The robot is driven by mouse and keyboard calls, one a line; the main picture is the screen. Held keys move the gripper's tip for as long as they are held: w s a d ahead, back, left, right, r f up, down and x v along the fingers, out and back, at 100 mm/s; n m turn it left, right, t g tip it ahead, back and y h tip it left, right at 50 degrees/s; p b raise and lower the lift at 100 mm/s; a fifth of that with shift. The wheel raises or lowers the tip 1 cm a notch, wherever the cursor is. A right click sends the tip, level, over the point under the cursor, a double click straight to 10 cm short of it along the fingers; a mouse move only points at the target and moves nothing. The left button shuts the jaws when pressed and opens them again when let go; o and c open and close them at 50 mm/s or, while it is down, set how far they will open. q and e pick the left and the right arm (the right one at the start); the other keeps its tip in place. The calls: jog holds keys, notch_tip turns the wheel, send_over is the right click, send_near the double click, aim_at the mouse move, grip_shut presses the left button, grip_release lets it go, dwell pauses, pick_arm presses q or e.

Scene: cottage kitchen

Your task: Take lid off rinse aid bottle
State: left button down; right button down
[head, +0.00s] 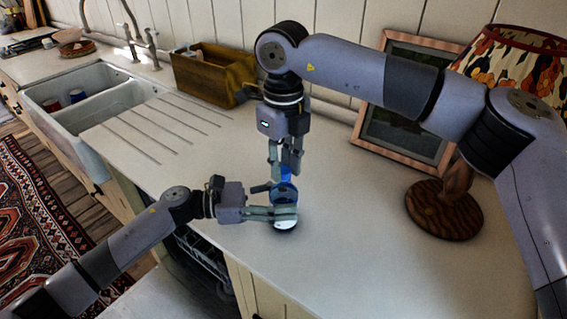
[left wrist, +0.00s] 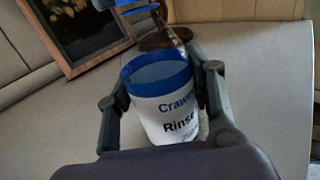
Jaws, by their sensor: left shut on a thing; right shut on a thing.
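The rinse aid bottle (left wrist: 172,110) is white with dark lettering and a blue band around its top; it stands upright on the counter. In the head view its blue upper part (head: 284,193) shows above my left gripper (head: 284,213), which is shut around its body from the left. A blue lid (head: 286,173) is between the fingers of my right gripper (head: 286,166), which points down from above and is shut on it. In the left wrist view the lid (left wrist: 132,7) is above the bottle's top, apart from it, at the upper edge. The fingers hide part of both.
A lamp with a round wooden base (head: 444,209) stands to the right. A picture frame (head: 400,130) leans at the wall behind. A wooden box (head: 214,75) is at the back left, near the sink (head: 95,98). The front counter is clear.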

jog(key=n, duration=2.2)
jog(key=shift+r, duration=0.1)
jog(key=n, duration=0.7)
jog(key=shift+r, duration=0.15)
jog(key=shift+r, duration=0.95)
